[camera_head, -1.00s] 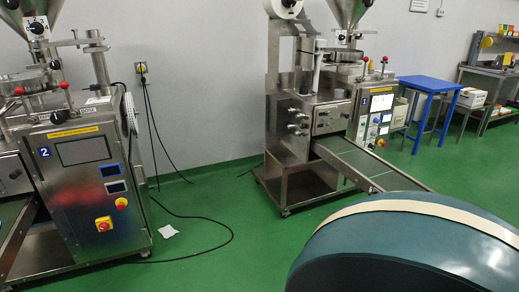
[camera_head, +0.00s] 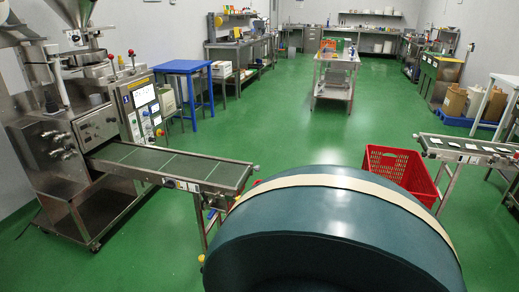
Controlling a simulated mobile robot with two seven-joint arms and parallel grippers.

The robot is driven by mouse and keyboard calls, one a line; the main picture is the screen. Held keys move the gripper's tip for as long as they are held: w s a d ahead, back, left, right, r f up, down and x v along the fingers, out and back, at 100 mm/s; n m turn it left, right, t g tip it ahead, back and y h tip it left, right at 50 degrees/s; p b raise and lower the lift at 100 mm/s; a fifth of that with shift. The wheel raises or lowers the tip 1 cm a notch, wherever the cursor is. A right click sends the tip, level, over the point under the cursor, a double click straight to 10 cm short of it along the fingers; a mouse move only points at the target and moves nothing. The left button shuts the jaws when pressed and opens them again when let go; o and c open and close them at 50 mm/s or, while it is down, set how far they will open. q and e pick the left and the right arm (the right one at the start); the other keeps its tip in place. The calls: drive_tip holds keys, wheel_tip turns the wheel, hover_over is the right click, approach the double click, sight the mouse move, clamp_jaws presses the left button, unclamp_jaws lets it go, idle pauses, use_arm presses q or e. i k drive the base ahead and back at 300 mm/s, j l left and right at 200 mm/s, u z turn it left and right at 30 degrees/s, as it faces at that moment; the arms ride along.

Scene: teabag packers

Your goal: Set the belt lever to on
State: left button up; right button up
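A packing machine (camera_head: 75,135) with a steel hopper stands at the left. Its green conveyor belt (camera_head: 170,162) runs out to the right, toward the middle of the view. A small control with a yellow label (camera_head: 180,185) sits on the belt's near side rail; I cannot tell whether it is the belt lever or how it is set. A second belt (camera_head: 470,150) with several small white packets enters at the right edge. Neither of my grippers is in view.
A red crate (camera_head: 400,170) stands on the floor before the right belt. A blue table (camera_head: 185,68) is behind the machine. A steel table (camera_head: 333,80) stands at the back centre. Benches line the far walls. Green floor (camera_head: 285,125) is open in the middle.

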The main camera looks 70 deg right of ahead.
sight(209, 203)
drive_tip(key=z, duration=2.75)
drive_tip(key=i+j+z, duration=0.1)
drive_tip(key=z, duration=0.35)
drive_tip(key=j+z, duration=0.6)
drive_tip(key=z, duration=0.25)
drive_tip(key=j+z, duration=0.35)
drive_tip(key=j, duration=0.15)
drive_tip(key=k+j+z, duration=0.1)
drive_tip(key=j+z, duration=0.2)
drive_tip(key=j, duration=0.2)
drive_tip(key=k+j+z, duration=0.15)
drive_tip(key=j, duration=0.2)
drive_tip(key=k+j+z, duration=0.15)
drive_tip(key=j, duration=0.2)
drive_tip(key=k+j+z, duration=0.15)
drive_tip(key=j, duration=0.2)
drive_tip(key=k+j, duration=0.15)
drive_tip(key=j, duration=0.2)
drive_tip(key=k+j, duration=0.15)
drive_tip(key=j, duration=0.15)
drive_tip(key=k+j+z, duration=0.1)
drive_tip(key=j, duration=0.25)
